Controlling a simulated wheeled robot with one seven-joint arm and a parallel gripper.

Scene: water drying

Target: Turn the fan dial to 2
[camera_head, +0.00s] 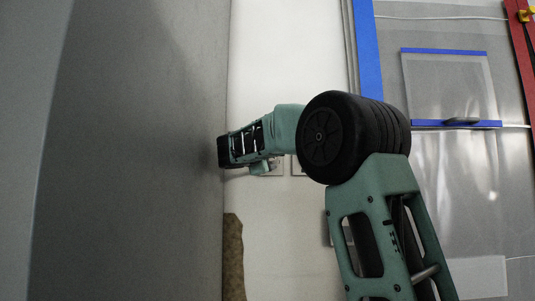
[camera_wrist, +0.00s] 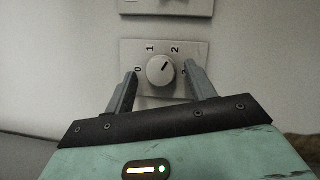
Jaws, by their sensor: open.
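The fan dial (camera_wrist: 160,70) is a round pale knob on a grey wall plate (camera_wrist: 128,50), seen in the wrist view. Numbers 0, 1 and 2 are readable around it, and a mark at the right is partly hidden by a finger. The knob's dark pointer line points to the upper right, roughly towards 2. My gripper (camera_wrist: 161,72) is open, with one finger on each side of the knob and visible gaps between them. In the head view my gripper (camera_head: 224,152) is by the wall, and the knob cannot be made out there.
A second wall plate (camera_wrist: 168,6) sits just above the dial's plate. In the head view, a large grey surface (camera_head: 130,150) fills the left side, close to my gripper. A blue-edged translucent panel (camera_head: 450,88) is at the right.

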